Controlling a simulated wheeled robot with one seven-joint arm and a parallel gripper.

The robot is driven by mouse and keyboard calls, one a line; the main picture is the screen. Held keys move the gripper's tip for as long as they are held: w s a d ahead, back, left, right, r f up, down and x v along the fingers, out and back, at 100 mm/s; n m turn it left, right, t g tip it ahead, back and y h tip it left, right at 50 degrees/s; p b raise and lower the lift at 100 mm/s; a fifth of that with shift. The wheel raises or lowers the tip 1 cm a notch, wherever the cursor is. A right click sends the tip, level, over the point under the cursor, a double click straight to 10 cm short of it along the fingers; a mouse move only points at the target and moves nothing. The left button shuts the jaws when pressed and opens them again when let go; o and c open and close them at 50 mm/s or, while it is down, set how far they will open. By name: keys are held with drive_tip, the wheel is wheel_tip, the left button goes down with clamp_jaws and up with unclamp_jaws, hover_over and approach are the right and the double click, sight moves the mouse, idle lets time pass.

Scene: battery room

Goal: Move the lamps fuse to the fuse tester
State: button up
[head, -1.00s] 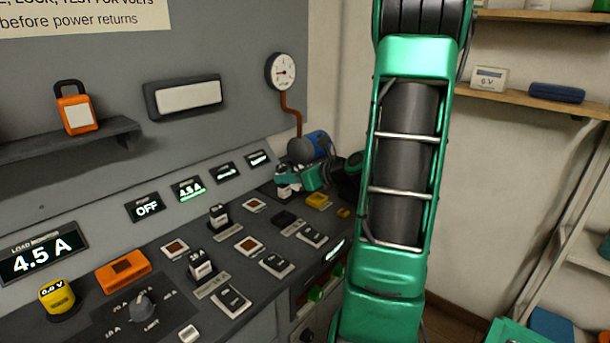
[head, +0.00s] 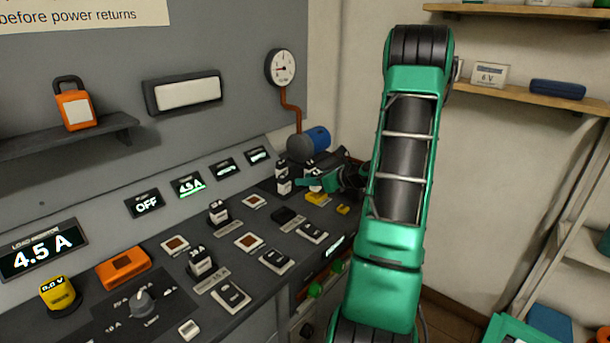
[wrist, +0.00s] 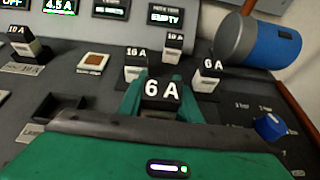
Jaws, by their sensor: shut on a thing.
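My gripper (wrist: 160,100) is shut on a black-topped fuse marked 6 A (wrist: 162,92), held upright in the middle of the wrist view. In the head view my gripper (head: 312,183) is over the far end of the panel; the held fuse cannot be made out there. An empty dark socket (wrist: 62,108) with a partly hidden label beginning "La" lies left of my gripper; in the head view it is a dark gap (head: 286,216). A small display (wrist: 166,16) reads EMPTY; its heading is too small to read. The tester's slot cannot be told.
Fuses marked 16 A (wrist: 136,62), 10 A (wrist: 174,43) and 6 A (wrist: 210,76) stand close beyond my gripper. A blue and grey cylinder (wrist: 262,42) is at the back right. A blue knob (wrist: 269,126) is at right. Another 10 A fuse (wrist: 26,44) stands left.

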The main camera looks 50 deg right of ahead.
drive_tip(key=shift+f, duration=1)
drive_tip(key=shift+f, duration=0.6)
idle(0.9)
drive_tip(key=o, duration=0.8)
drive_tip(key=shift+s, duration=0.1)
drive_tip(key=shift+v, duration=5.5)
drive_tip(key=shift+f, duration=0.1)
